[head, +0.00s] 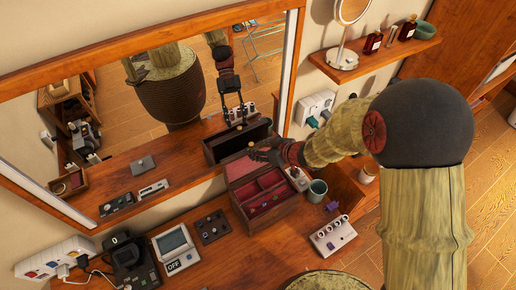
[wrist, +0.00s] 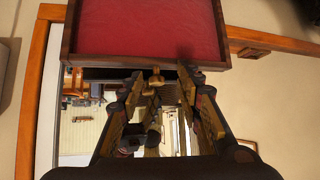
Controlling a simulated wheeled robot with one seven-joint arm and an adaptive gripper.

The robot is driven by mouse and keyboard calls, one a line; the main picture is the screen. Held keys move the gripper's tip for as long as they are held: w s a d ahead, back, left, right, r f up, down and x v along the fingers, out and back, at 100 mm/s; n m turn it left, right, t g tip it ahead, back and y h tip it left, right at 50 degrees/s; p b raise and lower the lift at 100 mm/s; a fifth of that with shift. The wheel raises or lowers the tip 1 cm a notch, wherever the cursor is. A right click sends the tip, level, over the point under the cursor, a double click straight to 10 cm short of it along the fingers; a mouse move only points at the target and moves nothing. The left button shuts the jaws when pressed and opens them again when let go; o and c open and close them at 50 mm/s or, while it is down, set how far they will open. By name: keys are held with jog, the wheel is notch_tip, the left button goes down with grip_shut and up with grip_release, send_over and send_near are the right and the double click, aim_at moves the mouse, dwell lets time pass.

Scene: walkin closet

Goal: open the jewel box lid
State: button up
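The jewel box (head: 268,204) is a dark wooden box with red-lined compartments, standing on the wooden dresser below the mirror. Its lid (head: 241,167) stands raised at the back, red lining facing the room, and the inside of the box is exposed. In the wrist view the lid's red lining (wrist: 150,28) and wooden frame fill the top. My gripper (head: 262,153) is at the lid's upper edge. In the wrist view its fingers (wrist: 160,84) are spread apart, with a small brass knob (wrist: 155,75) on the lid edge between them. Whether a finger touches the lid is unclear.
The mirror (head: 120,165) is close behind the lid. A green cup (head: 317,191) and a knobbed panel (head: 333,235) stand right of the box. A screen device (head: 175,248) and a dark pad (head: 212,227) are left. A wall shelf (head: 370,60) holds bottles.

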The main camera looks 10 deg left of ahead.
jog(key=shift+r, duration=0.1)
jog(key=v, duration=1.2)
dwell(0.4)
